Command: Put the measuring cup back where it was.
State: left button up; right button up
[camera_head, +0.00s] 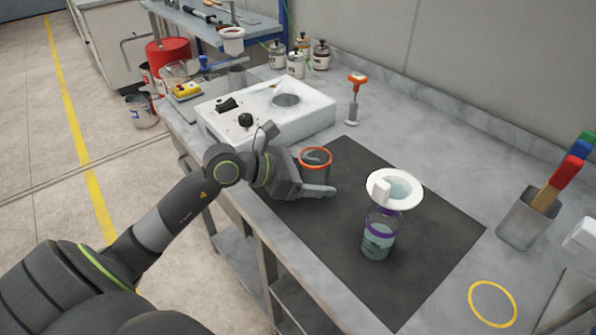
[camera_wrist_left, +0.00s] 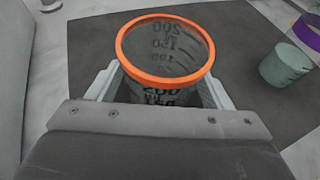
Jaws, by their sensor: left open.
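The measuring cup (camera_head: 315,167) is a grey, see-through cup with an orange rim. It stands upright on the dark mat (camera_head: 345,265), near the mat's back left edge. In the left wrist view the cup (camera_wrist_left: 165,60) shows printed numbers on its wall. My left gripper (camera_head: 322,180) is low at the cup, with one finger on each side of it. The jaws are open; whether a finger touches the cup I cannot tell.
A jar with a purple band (camera_head: 378,243) and a white funnel (camera_head: 412,192) on top stands right of the cup. A white hotplate-like device (camera_head: 300,122) is behind my gripper. A yellow ring (camera_head: 492,303) and a brush holder (camera_head: 523,222) are at the right.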

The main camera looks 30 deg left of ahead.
aim_at(301, 174)
pick_arm(q)
jog(key=shift+s+a+r, duration=0.1)
jog(key=shift+s+a, duration=0.05)
jog(key=shift+s, duration=0.05)
jog(key=shift+s+a+r, duration=0.1)
jog(key=shift+s+a, duration=0.15)
jog(key=v, duration=0.5)
jog(key=shift+s+r, duration=0.1)
jog(key=shift+v, duration=1.1)
jog(key=shift+p+v, duration=0.95)
jog(key=shift+v, duration=0.7)
